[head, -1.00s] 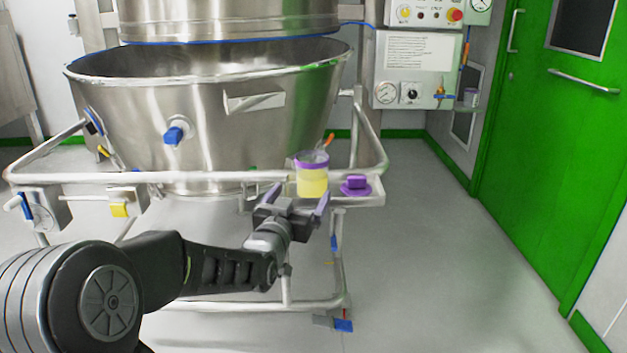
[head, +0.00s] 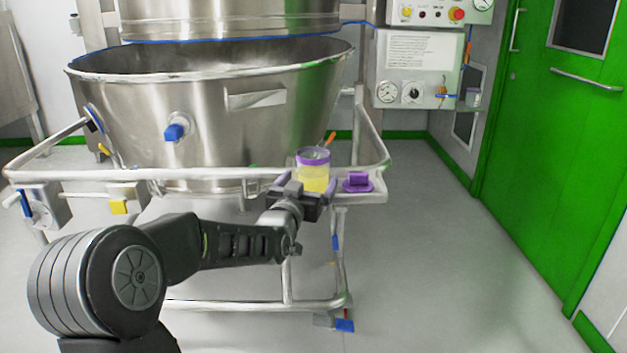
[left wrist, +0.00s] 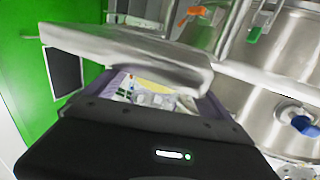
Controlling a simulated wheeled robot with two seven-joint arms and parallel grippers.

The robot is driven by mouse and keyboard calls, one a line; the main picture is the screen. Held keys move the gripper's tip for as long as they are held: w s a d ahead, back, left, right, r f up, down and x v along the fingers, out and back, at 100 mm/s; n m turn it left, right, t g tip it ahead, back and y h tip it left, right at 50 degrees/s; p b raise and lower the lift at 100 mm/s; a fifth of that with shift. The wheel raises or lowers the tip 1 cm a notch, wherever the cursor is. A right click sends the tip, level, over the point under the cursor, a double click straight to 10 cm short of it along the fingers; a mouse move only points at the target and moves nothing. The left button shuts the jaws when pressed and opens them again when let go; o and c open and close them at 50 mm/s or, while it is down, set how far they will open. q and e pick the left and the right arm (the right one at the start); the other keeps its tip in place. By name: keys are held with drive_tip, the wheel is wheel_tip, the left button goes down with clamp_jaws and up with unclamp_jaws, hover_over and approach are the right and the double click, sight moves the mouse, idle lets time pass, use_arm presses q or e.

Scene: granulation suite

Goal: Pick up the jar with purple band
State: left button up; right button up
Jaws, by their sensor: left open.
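The jar with purple band (head: 314,172) stands upright on a small shelf (head: 374,199) at the right end of the bowl's frame. It is clear, with a yellow lower part and a purple band near its top. My left gripper (head: 303,191) is open right in front of the jar's lower part and hides some of it. In the left wrist view the purple-edged fingers (left wrist: 163,95) stand apart with pale and yellow shapes between them; I cannot tell whether they touch the jar. My right gripper is not in view.
A purple lid-like piece (head: 357,182) lies right of the jar on the shelf. An orange-tipped handle (head: 331,138) sticks up behind the jar. The white tube rail (head: 200,174) runs around the steel bowl (head: 220,110). Floor on the right is clear.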

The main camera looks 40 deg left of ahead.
use_arm(q)
drive_tip(key=shift+x, duration=0.95)
clamp_jaws()
idle(0.7)
